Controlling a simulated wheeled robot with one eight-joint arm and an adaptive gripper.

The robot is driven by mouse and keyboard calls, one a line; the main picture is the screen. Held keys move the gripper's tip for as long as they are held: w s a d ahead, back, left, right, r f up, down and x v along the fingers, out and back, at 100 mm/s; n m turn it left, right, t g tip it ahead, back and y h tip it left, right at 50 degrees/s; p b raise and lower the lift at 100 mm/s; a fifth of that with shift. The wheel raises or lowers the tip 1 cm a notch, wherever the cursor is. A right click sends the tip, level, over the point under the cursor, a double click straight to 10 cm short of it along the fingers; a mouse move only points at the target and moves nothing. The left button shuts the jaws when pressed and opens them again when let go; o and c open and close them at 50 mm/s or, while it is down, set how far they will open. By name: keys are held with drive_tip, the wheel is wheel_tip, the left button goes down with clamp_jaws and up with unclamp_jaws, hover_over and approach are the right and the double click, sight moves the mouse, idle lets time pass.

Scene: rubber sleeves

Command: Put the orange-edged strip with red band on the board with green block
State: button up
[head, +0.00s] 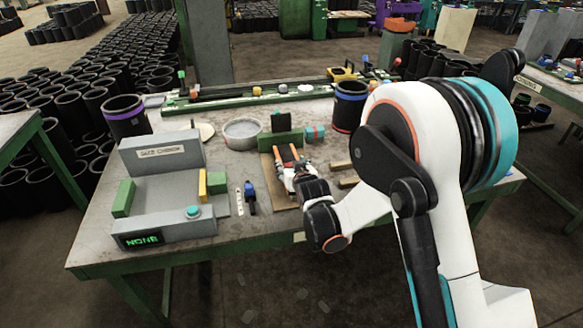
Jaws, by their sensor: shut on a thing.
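My gripper (291,169) is low over a brown board (267,178) near the middle of the table. A green block (286,139) stands at the board's far end. The gripper is shut on a dark strip with orange edges (286,154), which points toward the green block. The strip's near part is hidden by the gripper, and its red band cannot be made out clearly. I cannot tell whether the strip touches the board. My wrist covers the board's right side.
A grey size checker (160,159) reading NONE stands at left, beside a blue tool (250,197). A metal bowl (242,131), a red-and-teal block (315,133) and a blue-banded sleeve (350,107) stand behind. Wooden pieces (345,182) lie at right.

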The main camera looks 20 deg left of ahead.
drive_tip(key=o, duration=1.1)
drive_tip(key=shift+f, duration=0.1)
drive_tip(key=shift+r, duration=0.2)
drive_tip(key=p+v, duration=0.4)
drive_tip(key=v, duration=0.8)
drive_tip(key=shift+f, duration=0.1)
